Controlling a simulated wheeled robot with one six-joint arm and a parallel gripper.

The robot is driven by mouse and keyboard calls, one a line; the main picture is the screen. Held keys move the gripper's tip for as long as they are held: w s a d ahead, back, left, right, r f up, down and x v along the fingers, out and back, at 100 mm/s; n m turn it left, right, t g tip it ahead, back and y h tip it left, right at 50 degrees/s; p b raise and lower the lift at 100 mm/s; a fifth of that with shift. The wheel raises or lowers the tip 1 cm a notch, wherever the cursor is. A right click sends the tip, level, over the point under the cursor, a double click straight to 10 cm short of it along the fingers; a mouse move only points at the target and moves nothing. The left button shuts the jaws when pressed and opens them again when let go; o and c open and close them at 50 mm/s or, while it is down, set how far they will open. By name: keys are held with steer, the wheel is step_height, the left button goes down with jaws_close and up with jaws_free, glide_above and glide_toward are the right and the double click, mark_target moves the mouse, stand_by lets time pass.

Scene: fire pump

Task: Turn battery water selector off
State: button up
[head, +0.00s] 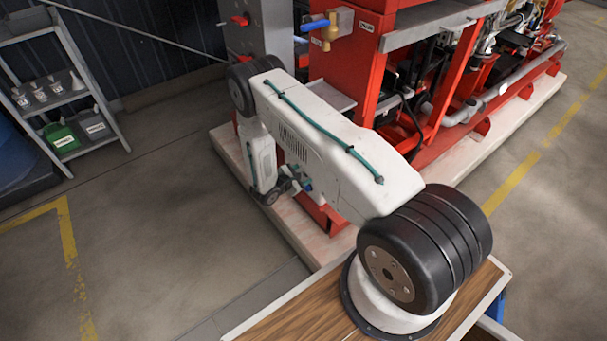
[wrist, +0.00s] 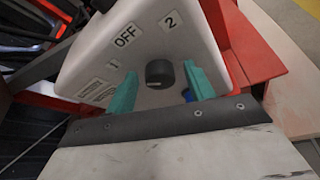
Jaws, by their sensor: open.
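The battery water selector is a dark round knob (wrist: 159,73) on a pale panel (wrist: 88,68) in the wrist view. I cannot tell clearly which label the knob points to. My gripper (wrist: 160,70) is open, with one teal finger on each side of the knob. The fingers look apart from the knob; contact cannot be judged. In the head view, my gripper (head: 305,184) is small beside the red pump frame, partly behind my arm, and the knob is hidden.
The red pump frame (head: 343,70) stands on a pale plinth (head: 240,160). A shelf (head: 55,90) with containers is at the left. The floor between is clear. Small labels (wrist: 97,90) sit left of the knob.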

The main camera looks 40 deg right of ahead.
steer(key=c, duration=1)
steer(key=shift+o, duration=0.2)
steer(key=m+t, duration=0.1)
steer(key=m, duration=0.2)
steer(key=shift+s+f+t+h, duration=0.2)
steer(key=shift+t+h, duration=0.1)
steer(key=shift+t, duration=0.1)
steer(key=shift+s+f+m+t+h, duration=0.1)
steer(key=shift+m+t+h, duration=0.3)
steer(key=shift+m, duration=0.65)
steer(key=shift+m+t+h, duration=0.2)
steer(key=shift+m+t, duration=0.4)
steer(key=shift+m, duration=0.45)
steer(key=o, duration=1)
steer(key=shift+c, duration=0.2)
